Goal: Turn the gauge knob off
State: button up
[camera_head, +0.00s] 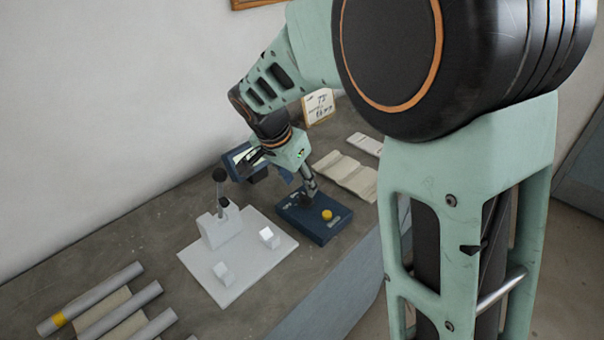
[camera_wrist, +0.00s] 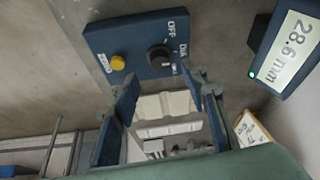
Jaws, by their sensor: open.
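The gauge knob (camera_wrist: 159,57) is a round black dial on a dark blue control box (camera_wrist: 110,38). In the wrist view, OFF and DIA are printed beside it, with another small label that I cannot read. A yellow button (camera_wrist: 118,62) sits on the same box. The exact direction of the knob's pointer is too small to tell. My gripper (camera_wrist: 158,80) is open, its fingers apart and nothing between them, close to the knob's side of the box. In the head view the box (camera_head: 318,232) is below my gripper (camera_head: 310,192), which hides the knob.
A lit display (camera_wrist: 290,48) reads 28.6 mm. A pale jig plate (camera_head: 235,275) with an upright stand (camera_head: 220,230) and two small blocks is left of the box. Grey rods (camera_head: 100,305) lie at the lower left. An open booklet (camera_head: 345,175) and a sign (camera_head: 318,107) are behind.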

aim_at(305, 195)
jog(key=x, duration=0.5)
jog(key=shift+w+d+f, duration=0.15)
jog(key=shift+f, duration=0.2)
jog(key=shift+c, duration=0.7)
grip_shut()
